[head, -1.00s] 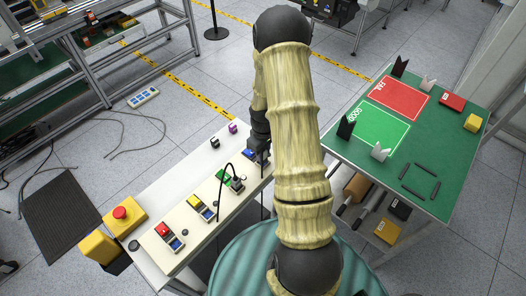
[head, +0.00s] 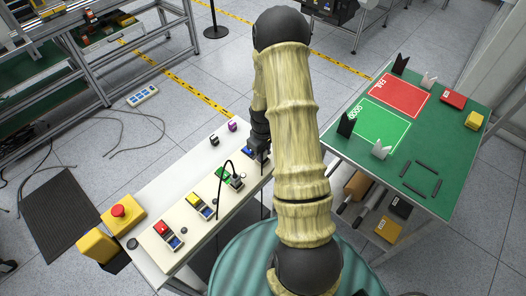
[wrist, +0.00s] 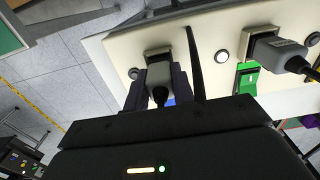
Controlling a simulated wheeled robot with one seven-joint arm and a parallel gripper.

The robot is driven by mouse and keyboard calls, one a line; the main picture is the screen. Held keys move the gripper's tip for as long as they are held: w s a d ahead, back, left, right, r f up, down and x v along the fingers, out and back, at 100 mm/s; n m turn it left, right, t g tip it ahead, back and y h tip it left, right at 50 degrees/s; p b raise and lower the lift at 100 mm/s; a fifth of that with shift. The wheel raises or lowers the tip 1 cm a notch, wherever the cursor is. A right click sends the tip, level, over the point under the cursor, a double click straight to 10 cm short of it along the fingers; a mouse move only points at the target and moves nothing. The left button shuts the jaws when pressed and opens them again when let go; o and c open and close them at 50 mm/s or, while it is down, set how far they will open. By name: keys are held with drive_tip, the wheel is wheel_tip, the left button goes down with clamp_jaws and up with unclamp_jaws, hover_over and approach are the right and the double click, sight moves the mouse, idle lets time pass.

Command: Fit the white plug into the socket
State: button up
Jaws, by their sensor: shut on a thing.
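My gripper (wrist: 160,88) is shut on a grey plug (wrist: 160,76) with a dark cable end. It holds the plug at the socket (wrist: 158,53) of the blue unit on the panel. The plug's front end meets the socket, but I cannot tell how deep it sits. I see no clearly white plug; the held one looks grey in this light. In the head view my gripper (head: 259,152) is over the far right end of the panel, beside the blue unit (head: 248,151), and the plug is hidden there.
The cream panel (head: 183,216) also carries red, yellow and green units. Another grey plug (wrist: 281,54) with a black cable stands in the green unit (wrist: 246,80), close beside my gripper. A dark cable (wrist: 194,62) rises near my fingers. A green table (head: 455,150) stands at right.

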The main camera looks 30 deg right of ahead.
drive_tip(key=o, duration=1.1)
drive_tip(key=shift+c, duration=0.2)
drive_tip(key=shift+r, duration=0.1)
wheel_tip(320, 180, up, 17)
drive_tip(key=b, duration=0.2)
drive_tip(key=shift+b, duration=0.3)
drive_tip(key=s+a+r+m+t, duration=0.2)
drive_tip(key=s+a+m, duration=0.2)
drive_tip(key=s+a, duration=0.8)
drive_tip(key=shift+a+r+t, duration=0.2)
drive_tip(key=shift+a+t, duration=0.1)
drive_tip(key=shift+a, duration=0.55)
